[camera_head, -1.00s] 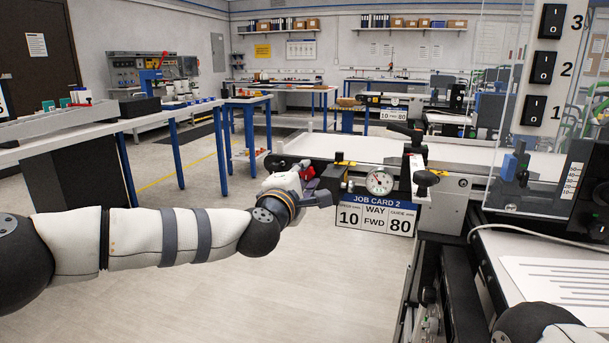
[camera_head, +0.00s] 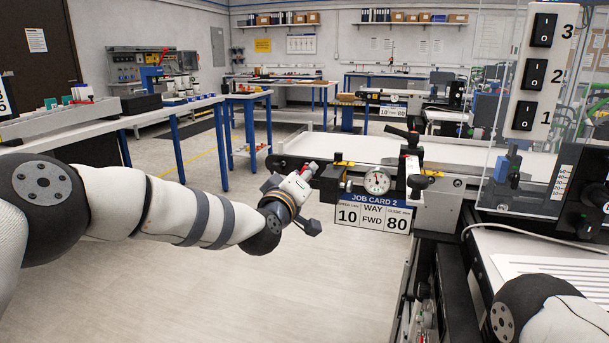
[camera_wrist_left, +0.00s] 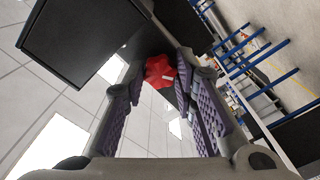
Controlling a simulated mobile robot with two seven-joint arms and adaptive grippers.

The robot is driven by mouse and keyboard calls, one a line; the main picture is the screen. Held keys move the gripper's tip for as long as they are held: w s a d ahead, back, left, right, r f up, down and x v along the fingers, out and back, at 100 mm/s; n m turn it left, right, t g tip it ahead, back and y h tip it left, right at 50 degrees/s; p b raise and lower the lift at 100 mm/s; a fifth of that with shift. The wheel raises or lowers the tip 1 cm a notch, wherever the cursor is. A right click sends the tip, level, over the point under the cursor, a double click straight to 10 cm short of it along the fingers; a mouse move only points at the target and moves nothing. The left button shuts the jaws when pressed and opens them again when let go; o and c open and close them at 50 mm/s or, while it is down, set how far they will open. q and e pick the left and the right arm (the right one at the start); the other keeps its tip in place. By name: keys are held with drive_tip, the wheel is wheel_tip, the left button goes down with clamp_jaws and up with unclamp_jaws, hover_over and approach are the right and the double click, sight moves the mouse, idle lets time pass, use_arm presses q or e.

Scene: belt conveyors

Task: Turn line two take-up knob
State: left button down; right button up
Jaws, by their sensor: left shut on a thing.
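The red take-up knob (camera_wrist_left: 160,71) is a lobed knob with a white mark, seen between the fingertips of my left gripper (camera_wrist_left: 160,80) in the left wrist view. In the head view my left gripper (camera_head: 309,173) is at the left end of the conveyor with the job card 2 sign (camera_head: 373,213). Its purple-padded fingers are shut on the knob, one on each side. In the head view the knob is mostly hidden by the gripper and wrist. My right arm shows at the bottom right, but its gripper is out of view.
The white conveyor belt (camera_head: 345,147) runs behind the knob. A dial gauge (camera_head: 377,181), a black lever (camera_head: 403,134) and a black side knob (camera_head: 418,182) stand just right. A clear panel and switch box (camera_head: 536,75) are further right. The floor below my left arm is clear.

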use_arm(q)
drive_tip(key=shift+r+m, duration=0.1)
drive_tip(key=shift+m, duration=1.1)
drive_tip(key=c, duration=1.6)
unclamp_jaws()
drive_tip(key=shift+s, duration=0.1)
drive_tip(key=v, duration=1.1)
drive_tip(key=shift+s+a, duration=0.1)
drive_tip(key=shift+s, duration=0.25)
